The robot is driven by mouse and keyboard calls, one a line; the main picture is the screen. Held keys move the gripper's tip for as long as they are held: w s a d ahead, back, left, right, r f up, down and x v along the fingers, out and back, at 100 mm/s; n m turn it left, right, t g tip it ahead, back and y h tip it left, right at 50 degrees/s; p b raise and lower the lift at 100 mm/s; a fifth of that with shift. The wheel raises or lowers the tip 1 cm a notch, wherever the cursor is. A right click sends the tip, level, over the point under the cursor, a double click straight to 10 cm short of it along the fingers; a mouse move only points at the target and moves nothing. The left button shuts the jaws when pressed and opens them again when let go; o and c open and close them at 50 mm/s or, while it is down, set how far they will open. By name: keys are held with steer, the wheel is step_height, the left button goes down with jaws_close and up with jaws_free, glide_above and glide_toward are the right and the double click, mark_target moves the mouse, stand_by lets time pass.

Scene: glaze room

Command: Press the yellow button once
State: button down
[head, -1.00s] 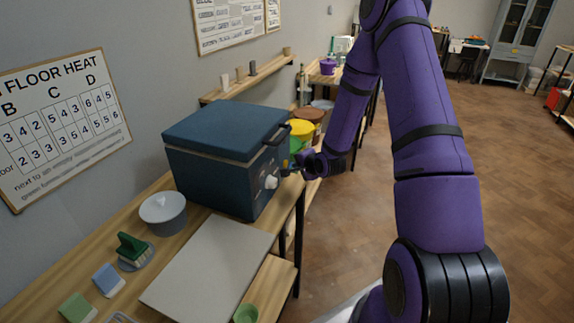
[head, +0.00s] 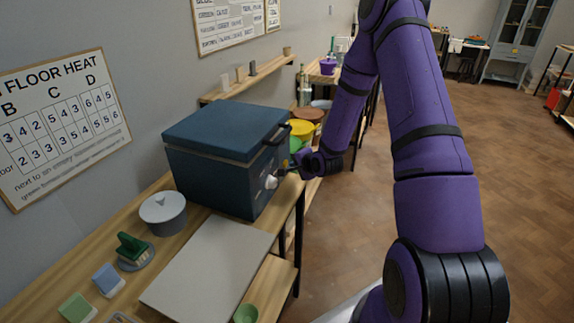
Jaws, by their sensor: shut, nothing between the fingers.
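The blue kiln-like box (head: 215,165) stands on the wooden bench, with its lid down and a dark handle on its front. A pale round knob (head: 271,182) sits low on that front face. A tiny yellow spot, possibly the yellow button (head: 285,162), shows on the front just above my gripper; it is too small to be sure. My gripper (head: 283,173) is shut and empty, its fingertips close to the front face beside the knob. I cannot tell whether they touch it.
A grey board (head: 210,265) lies on the bench before the box. Yellow (head: 302,129) and brown tubs stand behind the box.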

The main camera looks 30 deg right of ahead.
steer(key=shift+w+a, duration=0.3)
steer(key=shift+w, duration=0.05)
stand_by(0.7)
stand_by(0.4)
steer(key=shift+s+d, duration=0.55)
steer(key=shift+s, duration=0.15)
steer(key=shift+s+d, duration=0.8)
steer(key=shift+s, duration=0.2)
steer(key=shift+s+d, duration=0.75)
steer(key=shift+s, duration=0.2)
